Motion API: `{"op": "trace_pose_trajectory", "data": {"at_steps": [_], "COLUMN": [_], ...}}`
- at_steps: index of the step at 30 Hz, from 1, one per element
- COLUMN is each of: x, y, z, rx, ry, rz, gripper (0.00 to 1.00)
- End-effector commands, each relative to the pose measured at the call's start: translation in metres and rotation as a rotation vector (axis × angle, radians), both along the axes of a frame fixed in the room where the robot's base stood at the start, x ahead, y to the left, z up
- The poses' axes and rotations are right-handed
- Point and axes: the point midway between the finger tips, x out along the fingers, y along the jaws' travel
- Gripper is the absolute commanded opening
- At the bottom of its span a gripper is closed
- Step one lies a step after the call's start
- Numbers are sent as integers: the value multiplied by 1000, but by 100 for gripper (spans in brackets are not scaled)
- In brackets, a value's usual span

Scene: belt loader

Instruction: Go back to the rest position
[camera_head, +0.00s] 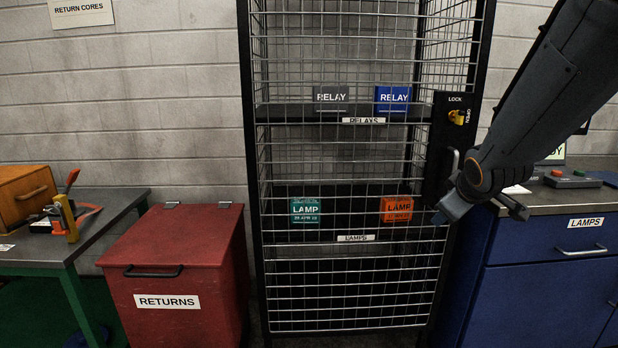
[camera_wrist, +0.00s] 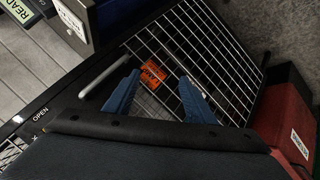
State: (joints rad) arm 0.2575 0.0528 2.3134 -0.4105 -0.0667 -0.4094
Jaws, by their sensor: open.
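My gripper (camera_head: 482,206) is in front of the right edge of the wire cage (camera_head: 246,150), just below the cage's grey door handle (camera_head: 451,163). In the wrist view my gripper (camera_wrist: 160,98) has its two blue fingers apart with nothing between them. The handle (camera_wrist: 103,75) lies beside the left finger, seemingly apart from it. The mesh front looks shut. Behind it, an orange LAMP box (camera_head: 397,209) and a teal LAMP box (camera_head: 305,210) sit on the lower shelf. A grey RELAY box (camera_head: 331,98) and a blue RELAY box (camera_head: 392,99) sit above.
A yellow lock knob (camera_head: 457,117) is on the cage's right post. A blue LAMPS cabinet (camera_head: 545,285) stands close at right, with a button box (camera_head: 572,178) on top. A red RETURNS bin (camera_head: 180,250) and a green-framed bench (camera_head: 110,205) stand at left.

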Motion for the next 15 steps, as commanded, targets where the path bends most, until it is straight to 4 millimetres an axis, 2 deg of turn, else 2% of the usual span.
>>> {"op": "trace_pose_trajectory", "data": {"at_steps": [1, 3, 6, 9, 12, 15], "x": [-26, -64, -120, -174, -217, -246], "y": [20, 42, 73, 101, 121, 134], "z": [-13, -36, -60, -74, -82, -85], "rx": [68, 157, 260, 334, 380, 407], "ry": [83, 198, 360, 503, 617, 694], "rz": [-51, -136, -254, -362, -448, -507], "gripper": [50, 50, 50, 50, 50, 50]}}
